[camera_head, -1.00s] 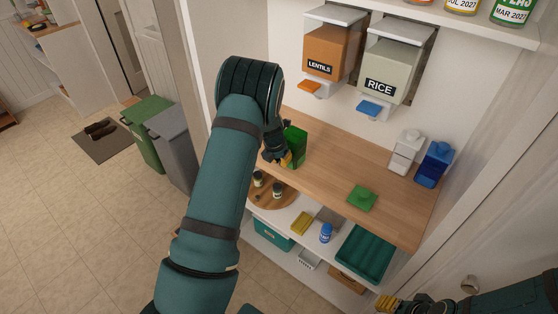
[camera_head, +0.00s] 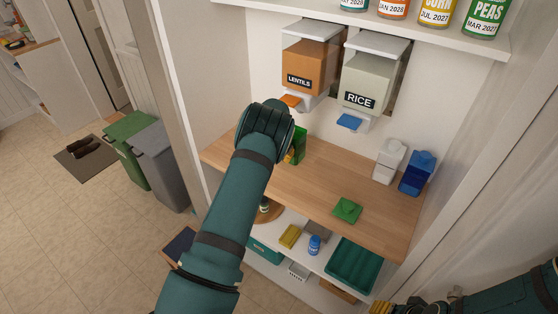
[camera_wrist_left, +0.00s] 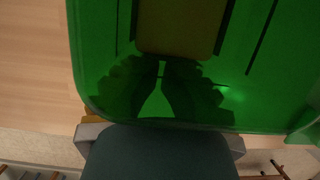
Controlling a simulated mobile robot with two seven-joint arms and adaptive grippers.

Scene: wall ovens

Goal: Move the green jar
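The green jar (camera_head: 300,146) is near the left end of the wooden shelf (camera_head: 330,180), partly hidden behind my left wrist. My left gripper (camera_head: 290,157) is at the jar, with a bit of yellow finger showing against it. In the left wrist view the translucent green jar (camera_wrist_left: 110,85) fills most of the picture. A yellowish pad (camera_wrist_left: 180,28) shows through the green, so the gripper appears shut on the jar. Whether the jar touches the shelf is hidden. My right gripper (camera_head: 380,306) shows only yellow tips at the bottom edge.
A green lid (camera_head: 347,210) lies at the shelf's front. A white canister (camera_head: 389,160) and a blue canister (camera_head: 417,174) stand at the right. Lentils (camera_head: 310,65) and rice (camera_head: 371,82) dispensers hang above. The shelf's middle is clear. A teal tray (camera_head: 353,266) sits below.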

